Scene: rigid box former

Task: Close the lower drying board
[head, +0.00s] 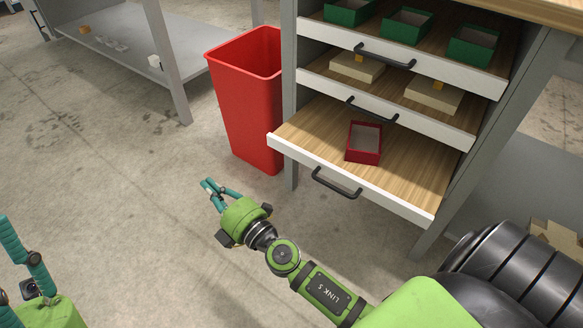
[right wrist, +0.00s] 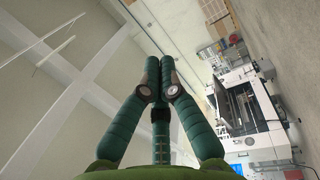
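The lower drying board (head: 405,185) is pulled out of the rack and sticks out farther than the two boards above it. It has a white front edge and a dark bar handle (head: 335,184). A red open box (head: 364,142) rests on it. My right gripper (head: 209,184) is to the left of the lower board's front, apart from the handle, with nothing between its fingers. In the right wrist view its fingertips (right wrist: 160,68) are together. My left gripper (head: 22,262) is at the lower left, partly cut off by the frame, far from the board.
The middle board (head: 440,128) holds cream boxes, and the top board (head: 480,76) holds green boxes. A red bin (head: 245,110) stands just left of the rack. A grey shelf table (head: 175,75) is at the back left. The floor in front is clear.

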